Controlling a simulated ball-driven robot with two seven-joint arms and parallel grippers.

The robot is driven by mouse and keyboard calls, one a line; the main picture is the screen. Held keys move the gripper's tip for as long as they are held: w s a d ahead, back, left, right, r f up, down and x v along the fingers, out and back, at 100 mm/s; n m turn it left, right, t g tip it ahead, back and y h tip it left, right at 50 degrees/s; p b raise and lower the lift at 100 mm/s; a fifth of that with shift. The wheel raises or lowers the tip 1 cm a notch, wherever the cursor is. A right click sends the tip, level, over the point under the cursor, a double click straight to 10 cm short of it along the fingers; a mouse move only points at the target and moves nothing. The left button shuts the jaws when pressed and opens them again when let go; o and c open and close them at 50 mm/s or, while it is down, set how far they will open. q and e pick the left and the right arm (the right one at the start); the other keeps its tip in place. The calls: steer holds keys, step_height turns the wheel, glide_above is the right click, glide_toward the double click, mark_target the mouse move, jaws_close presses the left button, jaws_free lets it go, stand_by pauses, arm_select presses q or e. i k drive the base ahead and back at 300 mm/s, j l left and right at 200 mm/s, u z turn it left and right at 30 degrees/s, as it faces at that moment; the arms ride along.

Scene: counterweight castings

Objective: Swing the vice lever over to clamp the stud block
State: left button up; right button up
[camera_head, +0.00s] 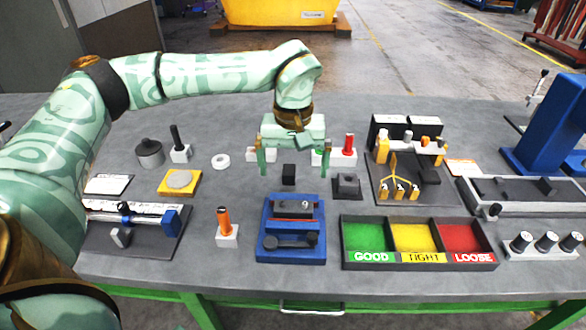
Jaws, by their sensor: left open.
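A blue vice (292,256) stands at the front middle of the grey bench. A dark grey block (284,206) with a small pale pin on top sits in it; it looks like the stud block. Dark round knobs show at the vice's front, but I cannot clearly make out the lever. A small black block-like piece (289,173) stands just behind the vice; I cannot tell whether it belongs to it. My left gripper (293,170) is open and empty, pointing down behind the vice, its fingers either side of the black piece in the picture. My right gripper is not in view.
A tray (418,268) with green, yellow and red compartments lies right of the vice. An orange-handled tool (224,222) stands left of it. A blue press (553,125) stands far right.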

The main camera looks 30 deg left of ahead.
mark_target(270, 243)
steer(key=u, duration=1.1)
